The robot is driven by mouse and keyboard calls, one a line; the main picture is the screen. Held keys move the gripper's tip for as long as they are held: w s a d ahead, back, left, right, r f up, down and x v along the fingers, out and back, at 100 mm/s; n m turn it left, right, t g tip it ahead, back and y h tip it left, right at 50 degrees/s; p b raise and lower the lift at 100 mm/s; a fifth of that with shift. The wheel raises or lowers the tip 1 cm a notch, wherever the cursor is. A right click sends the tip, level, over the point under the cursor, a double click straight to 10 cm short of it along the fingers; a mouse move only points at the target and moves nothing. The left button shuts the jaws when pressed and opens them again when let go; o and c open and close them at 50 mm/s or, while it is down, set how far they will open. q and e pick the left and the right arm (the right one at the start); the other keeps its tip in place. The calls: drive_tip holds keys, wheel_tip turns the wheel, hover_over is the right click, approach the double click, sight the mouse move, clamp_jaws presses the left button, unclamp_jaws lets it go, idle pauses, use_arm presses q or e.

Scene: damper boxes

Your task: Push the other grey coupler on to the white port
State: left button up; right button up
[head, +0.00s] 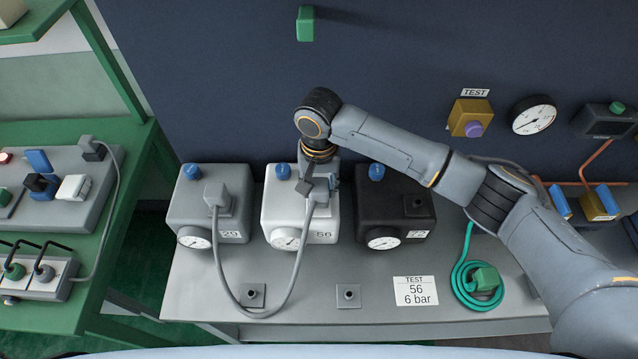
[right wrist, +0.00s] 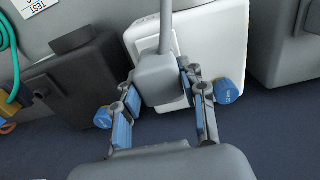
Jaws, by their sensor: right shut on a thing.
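My right gripper (head: 320,182) is shut on a grey coupler (head: 319,198) at the right front of the white box (head: 283,212) marked 56. In the right wrist view the blue-padded fingers (right wrist: 157,86) stand on both sides of the coupler (right wrist: 157,76), in front of the white box (right wrist: 218,40). The white port is hidden behind the coupler, so I cannot tell whether it is fully seated. The other grey coupler (head: 215,194) sits on the grey box (head: 185,203) marked 29. A grey hose (head: 280,310) joins both couplers. My left gripper is not in view.
A black box (head: 375,205) with a bare port stands right of the white one. A sign (head: 415,291) reads TEST 56, 6 bar. A green coiled hose (head: 463,283) lies on the bench at right. The bench front (head: 210,300) is mostly clear.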

drive_tip(key=shift+f, duration=0.45)
drive_tip(key=shift+f+p, duration=0.35)
drive_tip(key=shift+f, duration=0.05)
idle(0.4)
drive_tip(key=shift+f, duration=0.1)
idle(0.4)
drive_tip(key=o, duration=1.4)
drive_tip(key=shift+f, duration=0.1)
drive_tip(key=shift+c, duration=0.2)
wheel_tip(320, 180, up, 12)
